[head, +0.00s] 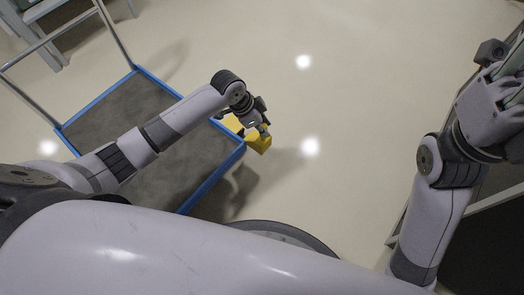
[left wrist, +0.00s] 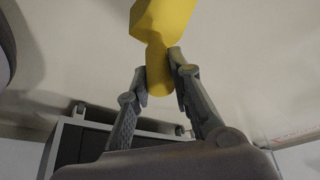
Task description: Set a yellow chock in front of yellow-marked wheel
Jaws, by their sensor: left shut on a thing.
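A yellow chock (head: 260,143) is held by my left gripper (head: 256,127) beside the right edge of the blue-rimmed cart, above the pale floor. In the left wrist view the two fingers (left wrist: 160,80) close on the narrow part of the yellow chock (left wrist: 165,18), whose wider block extends beyond the fingertips. Another patch of yellow (head: 232,123) shows behind the left gripper; I cannot tell whether it is the same chock. My right gripper (head: 508,75) is at the upper right, and its opening is unclear. No yellow-marked wheel can be made out.
A cart with a blue rim (head: 212,180), dark deck and metal push handle (head: 112,35) stands below my left arm. A dark cabinet (head: 490,215) stands at the right. A dark unit with casters (left wrist: 78,109) shows in the left wrist view. The middle floor (head: 350,110) is clear.

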